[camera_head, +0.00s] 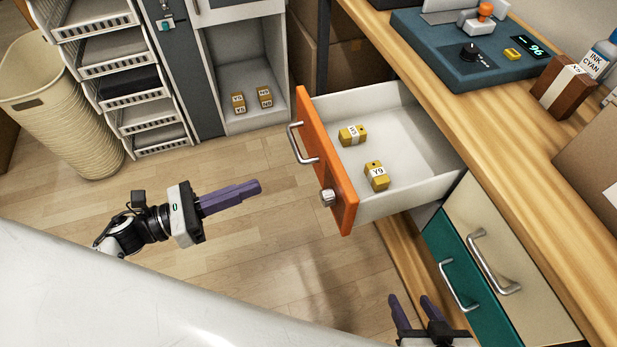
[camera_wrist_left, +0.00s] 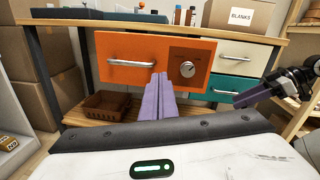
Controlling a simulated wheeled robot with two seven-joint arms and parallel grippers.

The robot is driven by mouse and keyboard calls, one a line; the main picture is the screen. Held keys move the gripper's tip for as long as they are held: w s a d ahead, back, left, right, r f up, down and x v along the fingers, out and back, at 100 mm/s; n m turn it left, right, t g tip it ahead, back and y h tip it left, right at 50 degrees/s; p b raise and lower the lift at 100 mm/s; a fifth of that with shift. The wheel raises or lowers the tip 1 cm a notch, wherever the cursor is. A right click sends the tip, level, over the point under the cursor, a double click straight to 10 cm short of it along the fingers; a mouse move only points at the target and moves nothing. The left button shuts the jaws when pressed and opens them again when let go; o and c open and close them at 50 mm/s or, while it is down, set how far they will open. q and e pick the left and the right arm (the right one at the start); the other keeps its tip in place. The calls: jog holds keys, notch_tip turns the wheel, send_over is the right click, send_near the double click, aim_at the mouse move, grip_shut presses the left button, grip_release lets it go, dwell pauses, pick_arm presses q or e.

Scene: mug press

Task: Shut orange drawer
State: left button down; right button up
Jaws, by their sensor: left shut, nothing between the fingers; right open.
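The orange drawer (camera_head: 327,160) is pulled out from under the wooden worktop. Its orange front has a metal handle (camera_head: 301,144) and a silver knob (camera_head: 327,197). Inside lie two small yellow labelled blocks, one (camera_head: 352,135) farther back and one marked Y9 (camera_head: 376,176). My left gripper (camera_head: 259,187) is shut and empty, left of the drawer front and apart from it. In the left wrist view its purple fingers (camera_wrist_left: 159,90) point toward the orange front (camera_wrist_left: 155,60). My right gripper (camera_head: 412,299) is open at the bottom, below the drawer and near the teal drawer (camera_head: 450,265).
A cream drawer (camera_head: 500,235) is closed beside the teal one. The worktop (camera_head: 560,175) holds a blue machine (camera_head: 465,50). A grey cabinet (camera_head: 240,50) with yellow blocks and a basket (camera_head: 60,110) stand behind. The floor (camera_head: 270,240) left of the drawer is clear.

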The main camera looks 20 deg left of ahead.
pick_arm(q)
jog(key=m+g+h, duration=0.1)
jog(key=m+g, duration=0.1)
jog(key=m, duration=0.2)
jog(key=p, duration=0.2)
send_near(325, 173)
jog(key=x, duration=0.5)
jog(key=shift+d+r, duration=0.15)
jog(key=shift+r, duration=0.1)
jog(key=shift+w+d+f, duration=0.1)
jog(key=shift+w+d, duration=0.2)
jog(key=shift+d, duration=0.2)
